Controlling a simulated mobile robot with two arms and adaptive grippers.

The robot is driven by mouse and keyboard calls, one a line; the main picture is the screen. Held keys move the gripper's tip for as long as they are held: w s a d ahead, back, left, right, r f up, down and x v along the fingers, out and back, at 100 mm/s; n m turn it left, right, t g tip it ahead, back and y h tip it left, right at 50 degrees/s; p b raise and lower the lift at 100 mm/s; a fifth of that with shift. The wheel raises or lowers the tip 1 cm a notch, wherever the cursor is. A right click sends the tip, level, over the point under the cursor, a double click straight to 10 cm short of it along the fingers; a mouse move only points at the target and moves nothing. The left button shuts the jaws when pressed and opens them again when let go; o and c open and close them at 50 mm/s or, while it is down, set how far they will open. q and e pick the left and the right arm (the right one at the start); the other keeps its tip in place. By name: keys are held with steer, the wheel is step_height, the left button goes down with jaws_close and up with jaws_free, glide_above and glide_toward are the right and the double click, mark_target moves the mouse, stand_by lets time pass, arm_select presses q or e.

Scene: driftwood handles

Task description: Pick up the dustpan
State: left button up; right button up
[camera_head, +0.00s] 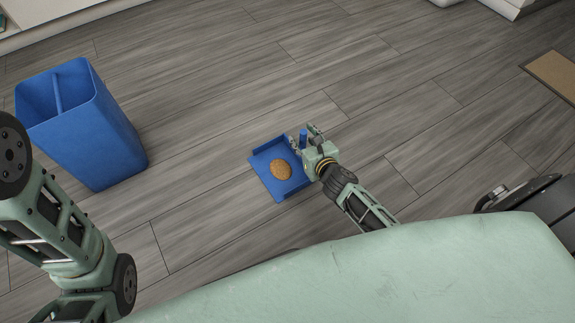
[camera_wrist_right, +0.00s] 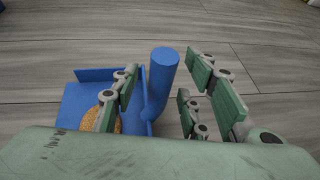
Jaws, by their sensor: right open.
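The blue dustpan (camera_head: 273,182) lies on the wood floor in the middle of the head view. A round brown item (camera_head: 282,169), like a cookie, rests in its pan. The dustpan's upright blue handle (camera_head: 303,138) stands at its right side. My right gripper (camera_head: 305,141) is at the handle. In the right wrist view the handle (camera_wrist_right: 163,75) rises between the open fingers of the gripper (camera_wrist_right: 165,92), nearer the left finger. The pan (camera_wrist_right: 82,98) and the brown item (camera_wrist_right: 103,108) show left of it, partly hidden. My left gripper is out of view; only my left arm shows.
A blue bin (camera_head: 95,130) stands on the floor at the left. A brown mat (camera_head: 553,75) lies at the far right. White furniture edges show along the top. The floor (camera_head: 230,80) beyond the dustpan is clear.

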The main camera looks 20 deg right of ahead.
steer(key=shift+c, duration=0.3)
jaws_close()
steer(key=shift+r, duration=0.2)
